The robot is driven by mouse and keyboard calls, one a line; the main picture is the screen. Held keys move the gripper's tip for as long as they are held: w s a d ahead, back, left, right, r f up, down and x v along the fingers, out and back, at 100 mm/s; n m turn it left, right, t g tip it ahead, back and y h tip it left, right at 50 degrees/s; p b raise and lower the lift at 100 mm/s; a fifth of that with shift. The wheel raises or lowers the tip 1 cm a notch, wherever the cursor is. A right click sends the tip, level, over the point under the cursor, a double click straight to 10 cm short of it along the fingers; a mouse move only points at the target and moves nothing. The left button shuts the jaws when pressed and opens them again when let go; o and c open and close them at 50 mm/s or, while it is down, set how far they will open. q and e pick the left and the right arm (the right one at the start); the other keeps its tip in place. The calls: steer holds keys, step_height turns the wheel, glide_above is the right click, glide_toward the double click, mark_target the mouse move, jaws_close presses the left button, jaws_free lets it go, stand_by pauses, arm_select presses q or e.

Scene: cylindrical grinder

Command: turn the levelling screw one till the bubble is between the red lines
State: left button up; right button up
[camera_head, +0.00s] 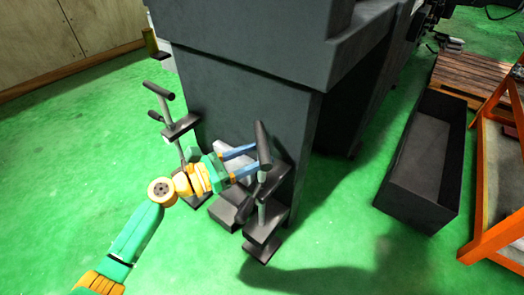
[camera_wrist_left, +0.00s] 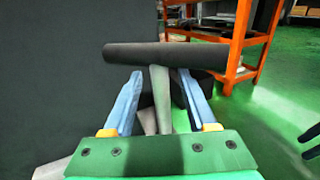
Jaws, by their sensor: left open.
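A levelling screw with a dark T-bar handle (camera_head: 263,144) and a grey shaft stands at the near corner of the grinder. Which screw is number one cannot be told. My left gripper (camera_head: 251,160) is open beside this screw, its blue fingers pointing at the handle. In the left wrist view the dark bar (camera_wrist_left: 165,54) lies across, just beyond the fingertips. The grey shaft (camera_wrist_left: 161,100) shows between the two open fingers (camera_wrist_left: 160,78); contact cannot be told. The bubble and the red lines are not in view. My right gripper is not in view.
The grinder's dark base (camera_head: 245,105) stands right behind the screws. Another T-handled screw (camera_head: 159,90) stands to the left. A dark open bin (camera_head: 425,165) and an orange frame (camera_head: 482,180) are at the right. Green floor is clear at the left.

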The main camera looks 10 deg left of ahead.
arm_select(q)
steer(key=v, duration=0.5)
steer(key=shift+s+a, duration=0.1)
steer(key=shift+s, duration=0.1)
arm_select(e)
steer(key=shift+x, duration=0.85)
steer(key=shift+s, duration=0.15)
